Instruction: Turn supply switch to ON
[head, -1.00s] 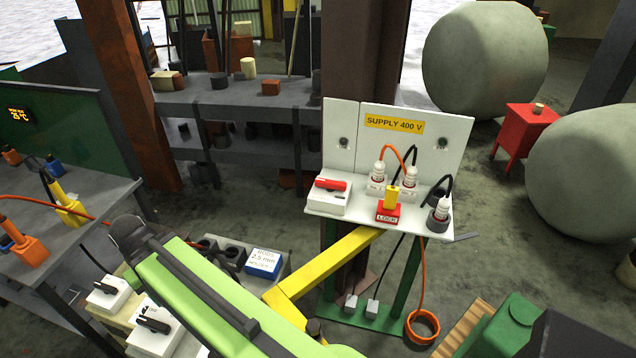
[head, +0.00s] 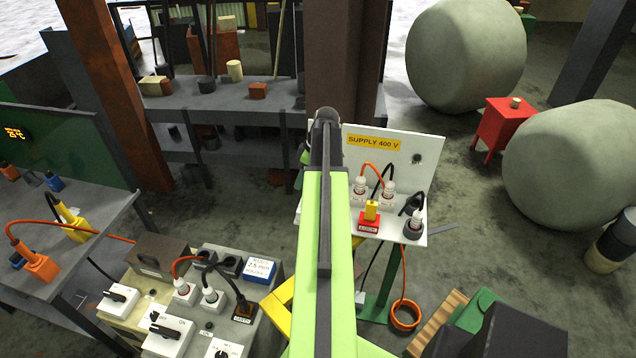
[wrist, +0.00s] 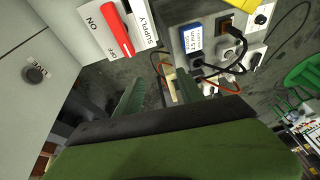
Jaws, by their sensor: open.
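The supply switch shows in the wrist view as a white box (wrist: 88,30) with a red handle (wrist: 118,29) and the words ON and SUPPLY. I cannot tell for sure which mark the handle points to. My gripper (wrist: 160,88) is open and empty, its green fingers just below the switch box in that view and apart from the red handle. In the head view, my arm's end covers the switch at the left of the white SUPPLY 400 V board (head: 425,175).
White-and-grey plugs with cables (head: 388,190) and a yellow piece on a red lock block (head: 369,222) stand right of my arm on the board's shelf. A bench (head: 225,335) with several switches and plugs is at lower left.

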